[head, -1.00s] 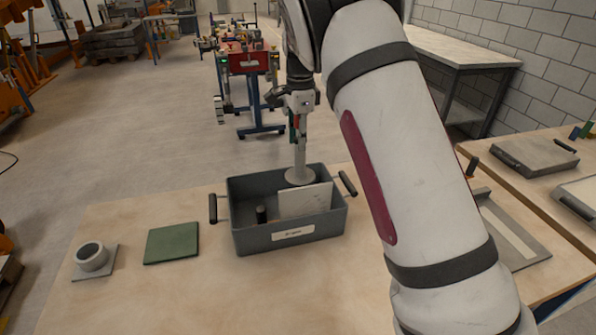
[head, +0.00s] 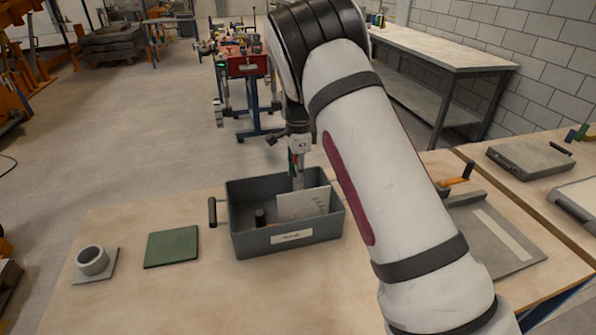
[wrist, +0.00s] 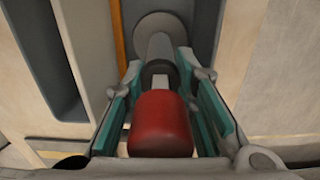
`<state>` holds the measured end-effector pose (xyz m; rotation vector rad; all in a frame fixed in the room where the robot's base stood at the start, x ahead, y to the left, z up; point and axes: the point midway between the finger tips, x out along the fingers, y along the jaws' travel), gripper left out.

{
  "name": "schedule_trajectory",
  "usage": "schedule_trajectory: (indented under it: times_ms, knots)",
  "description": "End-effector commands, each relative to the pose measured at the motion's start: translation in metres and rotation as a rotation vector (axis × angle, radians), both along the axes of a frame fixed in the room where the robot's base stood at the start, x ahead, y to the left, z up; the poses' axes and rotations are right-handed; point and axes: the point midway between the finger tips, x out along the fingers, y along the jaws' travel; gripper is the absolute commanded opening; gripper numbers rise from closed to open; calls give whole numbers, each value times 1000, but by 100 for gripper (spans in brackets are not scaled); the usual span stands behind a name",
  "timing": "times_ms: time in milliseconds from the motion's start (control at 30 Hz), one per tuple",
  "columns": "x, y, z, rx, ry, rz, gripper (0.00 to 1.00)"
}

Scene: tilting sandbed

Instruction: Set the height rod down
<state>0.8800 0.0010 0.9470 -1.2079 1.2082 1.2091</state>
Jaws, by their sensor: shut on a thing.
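The height rod (wrist: 160,45) has a red rounded end, a grey shaft and a wide round grey foot in the wrist view. My gripper (wrist: 161,70) is shut on it, with teal-lined fingers on both sides of the shaft. In the head view my gripper (head: 297,160) is low over the back of a grey bin (head: 290,242), and the rod points down. The rod's foot is hidden there behind a pale card (head: 303,205) standing in the bin. I cannot tell whether the foot touches anything.
A short dark cylinder (head: 260,218) stands in the bin. Left of the bin on the table (head: 190,300) are a green plate (head: 171,247) and a grey ring on a base (head: 92,262). A grey board (head: 495,240) lies at the right.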

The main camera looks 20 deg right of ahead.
Motion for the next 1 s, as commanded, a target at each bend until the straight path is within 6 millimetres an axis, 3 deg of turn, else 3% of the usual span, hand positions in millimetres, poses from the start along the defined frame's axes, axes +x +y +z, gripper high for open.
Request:
schedule_trajectory:
  times_ms: [133, 167, 233, 667, 1000]
  knots:
    - [1, 0, -3, 0, -1, 0, 0]
    - [0, 0, -3, 0, 0, 0, 30]
    - [0, 0, -3, 0, 0, 0, 45]
    - [0, 0, 6, 0, -1, 0, 45]
    - [1, 1, 69, 1, -4, 1, 45]
